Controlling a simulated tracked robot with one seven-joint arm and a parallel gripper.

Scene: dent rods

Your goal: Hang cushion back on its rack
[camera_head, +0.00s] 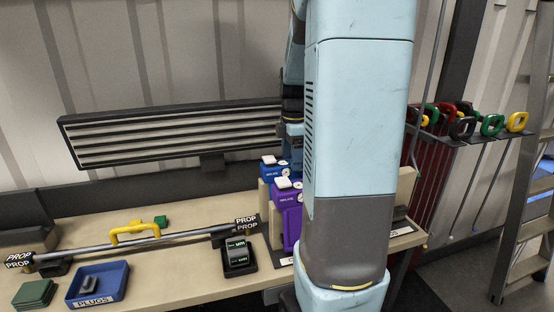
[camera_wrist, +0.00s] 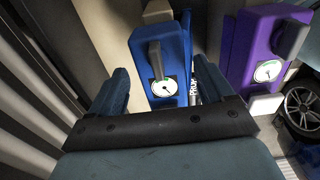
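A blue box-shaped unit (camera_head: 268,178) with a white top and a gauge stands at the bench's middle, beside beige upright panels. A purple unit (camera_head: 289,217) of the same kind stands just in front of it. Which is the cushion, and whether the beige panels (camera_head: 264,198) are its rack, I cannot tell for sure. In the wrist view, my gripper (camera_wrist: 165,82) is open, its two blue fingers apart. The blue unit (camera_wrist: 174,68), with a grey handle and round gauge, shows between and beyond the fingers. The purple unit (camera_wrist: 262,48) is to the right. My arm hides the gripper in the head view.
A bar with a yellow handle (camera_head: 133,233) lies across the bench between black "PROP" ends. A blue "PLUGS" bin (camera_head: 98,284), green plates (camera_head: 35,293) and a black holder (camera_head: 239,257) are nearby. A slatted panel (camera_head: 180,134) is behind; a ladder (camera_head: 520,200) stands right.

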